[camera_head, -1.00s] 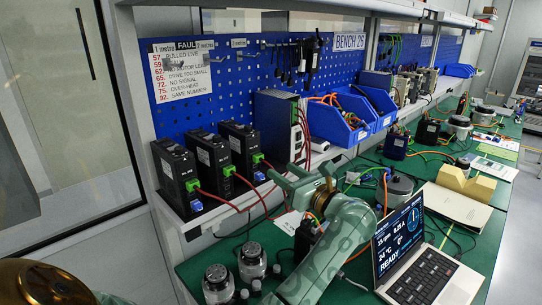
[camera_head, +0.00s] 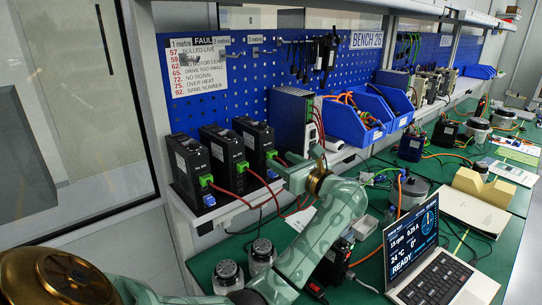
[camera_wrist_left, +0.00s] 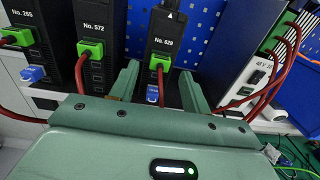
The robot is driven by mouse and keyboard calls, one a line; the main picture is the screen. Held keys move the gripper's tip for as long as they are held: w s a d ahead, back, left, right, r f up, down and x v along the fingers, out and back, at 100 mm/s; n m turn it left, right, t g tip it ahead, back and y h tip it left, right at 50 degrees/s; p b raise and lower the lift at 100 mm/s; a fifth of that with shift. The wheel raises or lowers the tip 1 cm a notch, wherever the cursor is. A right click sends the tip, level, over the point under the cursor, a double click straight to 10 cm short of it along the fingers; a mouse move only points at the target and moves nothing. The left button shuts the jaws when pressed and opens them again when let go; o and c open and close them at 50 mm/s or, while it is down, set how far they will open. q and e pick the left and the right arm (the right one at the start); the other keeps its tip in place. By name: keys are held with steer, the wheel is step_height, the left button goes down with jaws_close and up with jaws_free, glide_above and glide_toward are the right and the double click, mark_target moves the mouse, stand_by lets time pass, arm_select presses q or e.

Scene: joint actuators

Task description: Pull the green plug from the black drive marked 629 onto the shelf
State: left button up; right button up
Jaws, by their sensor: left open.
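The black drive marked 629 (camera_wrist_left: 167,32) is the rightmost of the three black drives; in the head view it (camera_head: 253,138) stands on the shelf. Its green plug (camera_wrist_left: 160,63) sits in the lower front with a red cable hanging from it; it also shows in the head view (camera_head: 271,155). My left gripper (camera_wrist_left: 160,72) is open, with one finger on each side of the plug and a visible gap to both. In the head view the left gripper (camera_head: 284,169) is in front of this drive. My right gripper is out of view.
Drives 572 (camera_wrist_left: 95,30) and 265 (camera_wrist_left: 30,25) stand to the left, each with a green plug and red cable. A blue connector (camera_wrist_left: 153,94) is below the plug. A laptop (camera_head: 435,265) stands on the bench.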

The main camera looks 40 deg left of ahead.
mark_target(274, 156)
arm_select(q)
steer(key=shift+w+a+b, duration=0.2)
steer(key=shift+a+b, duration=0.25)
steer(key=shift+a, duration=1.2)
steer(key=shift+c, duration=0.4)
jaws_close()
steer(key=shift+d, duration=0.1)
steer(key=shift+s+d, duration=0.2)
steer(key=shift+d, duration=1.3)
steer(key=shift+s+d, duration=0.15)
steer(key=shift+d, duration=1.3)
